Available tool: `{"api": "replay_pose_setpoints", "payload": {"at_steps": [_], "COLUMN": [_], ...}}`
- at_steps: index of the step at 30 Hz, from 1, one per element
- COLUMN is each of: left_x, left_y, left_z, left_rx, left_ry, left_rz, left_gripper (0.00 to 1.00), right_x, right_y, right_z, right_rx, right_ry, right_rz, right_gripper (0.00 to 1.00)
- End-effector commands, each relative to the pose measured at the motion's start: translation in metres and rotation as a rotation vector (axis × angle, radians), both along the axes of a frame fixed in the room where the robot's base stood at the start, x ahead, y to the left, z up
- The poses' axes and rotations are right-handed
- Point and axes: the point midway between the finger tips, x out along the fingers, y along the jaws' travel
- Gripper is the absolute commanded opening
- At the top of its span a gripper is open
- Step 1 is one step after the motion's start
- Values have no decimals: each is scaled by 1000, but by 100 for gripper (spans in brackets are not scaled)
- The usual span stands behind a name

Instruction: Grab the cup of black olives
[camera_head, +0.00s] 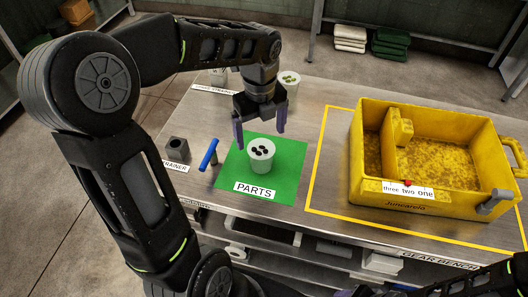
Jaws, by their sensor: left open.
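A white cup of black olives (262,160) stands upright on a green mat (290,153) marked PARTS. Dark round pieces show in its open top. My left gripper (259,136) hangs fingers down just above and behind the cup. Its two fingers are spread apart with nothing between them. The fingertips look close to the cup's rim, but I cannot tell whether they touch it. A second white cup with green pieces (289,82) stands farther back on the bench. My right gripper is not in view; only a bit of dark arm shows at the bottom right.
A yellow bin machine (368,185) stands on the right inside a yellow outline. A blue-handled tool (209,154) and a dark block (178,147) are left of the mat. Another pale container (218,76) is partly hidden behind my arm. Bare steel lies between mat and outline.

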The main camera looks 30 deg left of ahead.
Motion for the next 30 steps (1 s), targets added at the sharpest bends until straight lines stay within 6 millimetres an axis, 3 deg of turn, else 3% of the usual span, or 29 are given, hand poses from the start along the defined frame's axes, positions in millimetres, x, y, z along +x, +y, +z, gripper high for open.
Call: {"api": "replay_pose_setpoints", "payload": {"at_steps": [10, 22, 30], "left_x": [0, 0, 1], "left_y": [0, 0, 0], "left_z": [-25, -32, -70], "left_rx": [0, 0, -1], "left_ry": [1, 1, 4], "left_rz": [-1, 0, 0], "left_gripper": [92, 92, 92], "right_x": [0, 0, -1], "right_y": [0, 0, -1], "right_z": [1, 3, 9], "right_rx": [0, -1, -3], "right_ry": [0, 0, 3], "right_rz": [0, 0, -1], "right_gripper": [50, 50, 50]}}
